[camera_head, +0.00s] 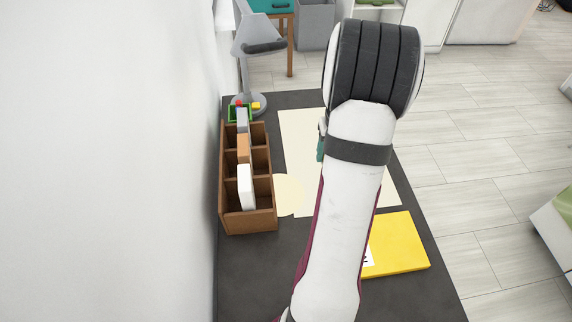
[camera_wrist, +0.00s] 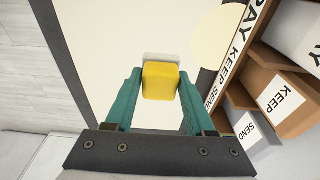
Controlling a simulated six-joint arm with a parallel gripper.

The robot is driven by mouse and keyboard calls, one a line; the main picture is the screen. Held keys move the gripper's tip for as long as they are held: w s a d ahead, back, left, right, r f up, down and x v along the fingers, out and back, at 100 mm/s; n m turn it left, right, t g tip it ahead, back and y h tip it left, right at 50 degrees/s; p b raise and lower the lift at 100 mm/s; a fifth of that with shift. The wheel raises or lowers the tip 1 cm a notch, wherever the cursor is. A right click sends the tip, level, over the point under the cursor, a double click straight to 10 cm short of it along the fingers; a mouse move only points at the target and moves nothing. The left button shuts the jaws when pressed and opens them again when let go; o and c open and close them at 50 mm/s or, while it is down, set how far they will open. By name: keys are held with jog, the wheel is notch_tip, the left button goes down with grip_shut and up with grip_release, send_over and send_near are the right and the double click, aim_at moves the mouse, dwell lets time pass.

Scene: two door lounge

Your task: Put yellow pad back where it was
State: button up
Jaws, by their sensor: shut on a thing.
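My gripper (camera_wrist: 160,82) has teal fingers closed on the sides of a small yellow block (camera_wrist: 160,80) in the wrist view. A pale grey-white edge shows at the block's far end. The block is over the cream sheet; I cannot tell its height. In the head view my arm hides the block, and only a bit of a teal finger (camera_head: 320,149) shows. A larger flat yellow pad (camera_head: 400,243) with a partly hidden white label lies on the dark desk at front right. I cannot tell which yellow thing is the task's pad.
A wooden sorter (camera_head: 249,222) with white, orange and grey items stands at the left by the wall. Behind it are a green tray (camera_head: 231,113) with small red and yellow pieces and a grey lamp (camera_head: 255,58). A cream sheet (camera_head: 300,130) and pale disc (camera_head: 289,196) lie on the desk (camera_head: 255,270).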

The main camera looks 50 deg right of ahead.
send_over(290, 170)
jog(key=f, duration=0.6)
jog(key=shift+s+a+f, duration=0.15)
jog(key=shift+s+f, duration=0.1)
jog(key=shift+s, duration=0.15)
jog(key=shift+w+f, duration=0.15)
jog(key=shift+f, duration=0.95)
jog(key=shift+w+f, duration=0.15)
jog(key=shift+f, duration=0.9)
jog(key=shift+f, duration=0.1)
jog(key=o, duration=1.3)
notch_tip(290, 170, up, 12)
jog(key=s+a, duration=0.1)
jog(key=shift+s+a, duration=0.2)
